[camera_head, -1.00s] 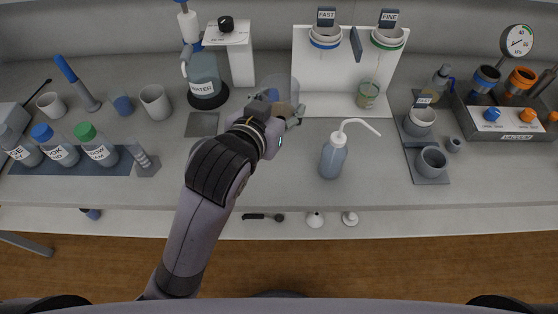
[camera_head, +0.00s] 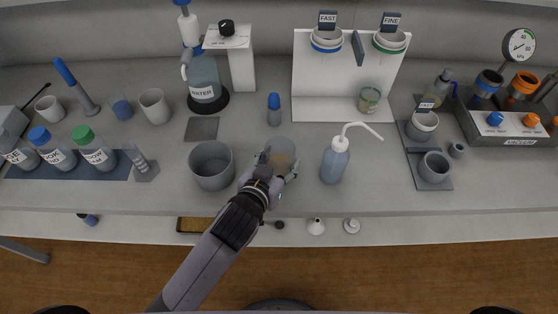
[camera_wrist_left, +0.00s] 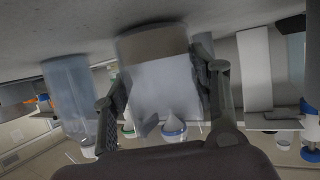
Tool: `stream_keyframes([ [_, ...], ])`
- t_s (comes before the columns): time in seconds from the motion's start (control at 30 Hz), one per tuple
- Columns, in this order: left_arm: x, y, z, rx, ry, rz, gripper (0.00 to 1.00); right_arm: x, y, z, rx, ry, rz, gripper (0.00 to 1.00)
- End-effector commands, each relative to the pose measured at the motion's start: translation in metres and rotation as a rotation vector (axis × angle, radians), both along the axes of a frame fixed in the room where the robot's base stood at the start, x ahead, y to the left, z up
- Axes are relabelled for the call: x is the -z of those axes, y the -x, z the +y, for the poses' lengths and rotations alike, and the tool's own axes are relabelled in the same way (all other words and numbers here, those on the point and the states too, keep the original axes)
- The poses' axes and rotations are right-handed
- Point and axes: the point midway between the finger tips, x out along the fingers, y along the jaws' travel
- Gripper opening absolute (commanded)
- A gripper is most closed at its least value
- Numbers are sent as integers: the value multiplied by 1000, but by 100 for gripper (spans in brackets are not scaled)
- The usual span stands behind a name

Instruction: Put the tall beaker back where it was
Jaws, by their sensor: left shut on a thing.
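The tall beaker (camera_head: 281,150) is clear, with a brownish layer in it. It stands upright over the bench between the grey pot and the wash bottle. My left gripper (camera_head: 277,171) is shut on it from the front; I cannot tell whether its base touches the bench. In the left wrist view the beaker (camera_wrist_left: 160,75) fills the space between the two fingers (camera_wrist_left: 163,90). My right gripper is not in view.
The grey pot (camera_head: 211,167) stands close on the left, and the wash bottle (camera_head: 335,160) on the right. A small blue-capped bottle (camera_head: 274,110) stands behind. A white stand (camera_head: 343,108) with FAST and FINE funnels is at the back. Bare bench (camera_head: 240,125) lies behind the gripper.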

Motion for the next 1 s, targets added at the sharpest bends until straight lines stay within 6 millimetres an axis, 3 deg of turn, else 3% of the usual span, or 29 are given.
stream_keyframes([
  [0.4,4,-1,0,0,1,-3,19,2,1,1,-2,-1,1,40],
  [0.43,4,0,0,0,1,-2,56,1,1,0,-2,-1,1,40],
  [0.7,4,0,0,0,1,-2,74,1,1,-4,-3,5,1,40],
  [1.0,3,0,0,0,1,-3,74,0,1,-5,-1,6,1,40],
])
